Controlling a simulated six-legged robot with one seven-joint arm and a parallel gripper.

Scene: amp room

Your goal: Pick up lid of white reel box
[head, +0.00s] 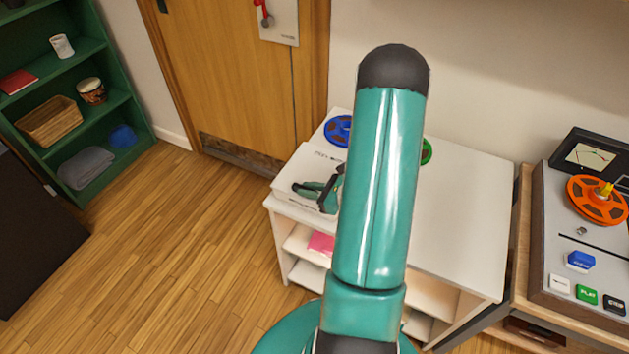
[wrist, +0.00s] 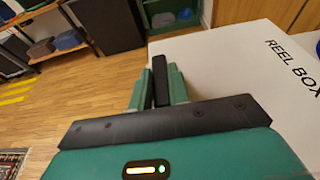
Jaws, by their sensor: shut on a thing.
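The white reel box with its lid (head: 309,168) is at the left end of the white table, with dark lettering on top. In the wrist view the lid (wrist: 255,75) fills the right side and reads "REEL BOX". My gripper (head: 327,192) is at the lid's near side, partly hidden behind my arm. In the wrist view my gripper (wrist: 159,85) has its green fingers close together at the lid's edge, shut on the lid. The exact contact is hard to see. I cannot tell whether the lid is apart from the box.
The white table (head: 465,215) is bare at right. A tape machine (head: 570,250) with an orange reel (head: 597,200) stands further right. A green shelf (head: 75,60) stands far left.

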